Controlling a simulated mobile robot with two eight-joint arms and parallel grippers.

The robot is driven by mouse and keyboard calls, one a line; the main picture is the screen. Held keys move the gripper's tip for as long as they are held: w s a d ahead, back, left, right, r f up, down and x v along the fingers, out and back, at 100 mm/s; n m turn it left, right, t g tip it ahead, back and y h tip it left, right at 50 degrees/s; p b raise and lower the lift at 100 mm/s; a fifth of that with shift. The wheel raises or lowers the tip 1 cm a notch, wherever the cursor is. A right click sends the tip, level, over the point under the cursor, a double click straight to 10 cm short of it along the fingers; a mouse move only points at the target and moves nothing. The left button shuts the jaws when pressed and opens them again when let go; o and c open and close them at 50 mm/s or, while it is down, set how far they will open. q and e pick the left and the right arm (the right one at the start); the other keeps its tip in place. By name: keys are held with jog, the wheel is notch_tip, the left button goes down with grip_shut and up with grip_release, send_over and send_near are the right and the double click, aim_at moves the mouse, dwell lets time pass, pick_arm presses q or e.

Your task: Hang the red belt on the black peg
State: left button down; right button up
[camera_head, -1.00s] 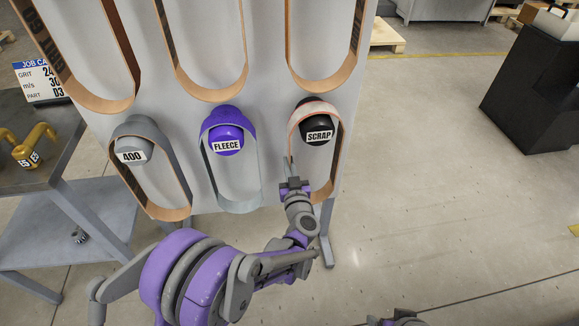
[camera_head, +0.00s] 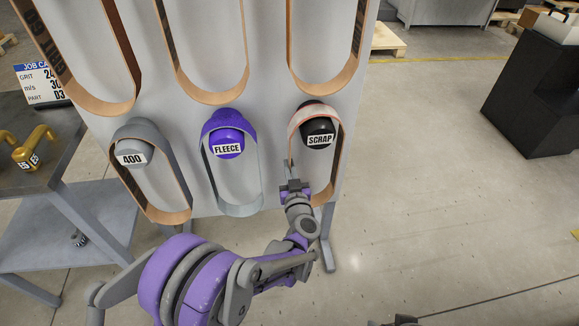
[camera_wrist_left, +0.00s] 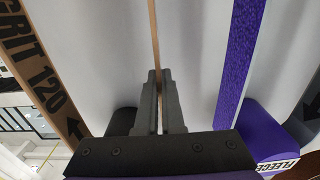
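The black peg (camera_head: 317,131) with the SCRAP label is at the lower right of the rack. The belt with a reddish-white outer face (camera_head: 299,120) and tan inner face loops over it, its upper arc across the peg's top and its lower end hanging below. My left gripper (camera_head: 290,166) is at the belt's left strand, below the peg. In the left wrist view the belt's thin tan edge (camera_wrist_left: 154,35) runs between my close-set left fingers (camera_wrist_left: 159,78). The gripper hides part of the belt's lower left.
The purple FLEECE peg (camera_head: 223,141) with its belt is just left, and the grey 400 peg (camera_head: 131,152) with its belt is further left. Tan belts (camera_head: 325,88) hang above. A side table (camera_head: 65,182) stands left.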

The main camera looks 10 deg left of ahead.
pick_arm(q)
jog(key=shift+f, duration=0.3)
jog(key=c, duration=1)
grip_release()
jog(key=shift+o, duration=0.4)
jog(key=shift+o, duration=1)
jog(key=shift+s, duration=0.1)
